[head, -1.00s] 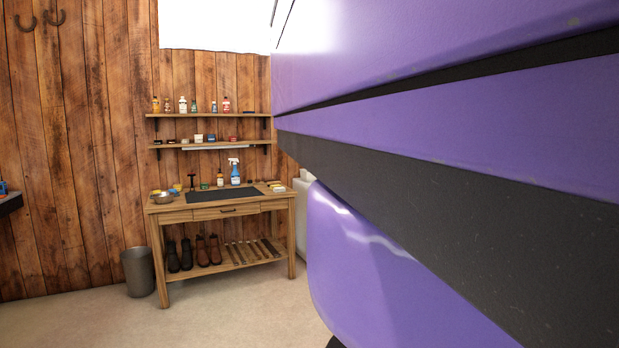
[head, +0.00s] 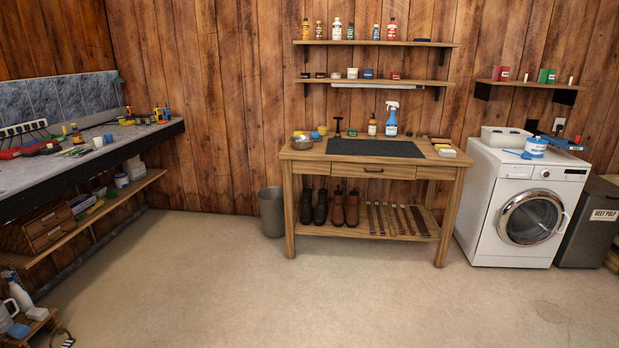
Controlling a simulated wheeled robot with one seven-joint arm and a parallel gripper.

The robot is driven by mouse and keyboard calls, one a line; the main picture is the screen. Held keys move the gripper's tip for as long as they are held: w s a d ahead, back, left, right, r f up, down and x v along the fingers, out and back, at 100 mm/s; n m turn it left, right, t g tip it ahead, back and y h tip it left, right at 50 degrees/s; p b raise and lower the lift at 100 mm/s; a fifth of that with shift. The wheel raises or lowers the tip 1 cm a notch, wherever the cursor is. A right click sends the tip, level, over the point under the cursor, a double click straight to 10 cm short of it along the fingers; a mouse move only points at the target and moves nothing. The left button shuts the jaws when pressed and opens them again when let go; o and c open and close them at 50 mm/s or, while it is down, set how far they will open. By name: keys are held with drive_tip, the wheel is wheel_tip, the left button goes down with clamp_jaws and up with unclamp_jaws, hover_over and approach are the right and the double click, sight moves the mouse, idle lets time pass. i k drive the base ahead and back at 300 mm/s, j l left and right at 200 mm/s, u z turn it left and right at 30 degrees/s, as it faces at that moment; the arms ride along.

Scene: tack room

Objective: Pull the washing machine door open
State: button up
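The white washing machine (head: 487,230) stands at the right against the wooden wall, its front facing me at a slight angle. Its round door (head: 531,218) has a chrome ring and dark glass, and looks closed. A control panel with a knob runs along the top of the front. A white bin and a blue-and-white tub sit on its top. My gripper is not in view.
A wooden table (head: 305,171) with boots on its lower shelf stands just left of the machine. A dark bin (head: 588,238) labelled beet pulp stands close on its right. A metal bucket (head: 271,212) and a long workbench (head: 30,178) are further left. The middle floor is clear.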

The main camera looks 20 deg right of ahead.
sight(501, 222)
drive_tip(key=i+l+z, duration=0.2)
drive_tip(key=l+z, duration=0.25)
drive_tip(key=i+l+z, duration=0.25)
drive_tip(key=z, duration=0.15)
drive_tip(key=i+l+z, duration=0.55)
drive_tip(key=z, duration=0.3)
drive_tip(key=i+z, duration=0.35)
drive_tip(key=i, duration=1.5)
drive_tip(key=i+u, duration=0.2)
drive_tip(key=i, duration=0.25)
drive_tip(key=i+l+u, duration=0.25)
drive_tip(key=i, duration=0.2)
drive_tip(key=i+l+u, duration=0.2)
drive_tip(key=i, duration=0.25)
drive_tip(key=i+l+u, duration=0.25)
drive_tip(key=i, duration=0.2)
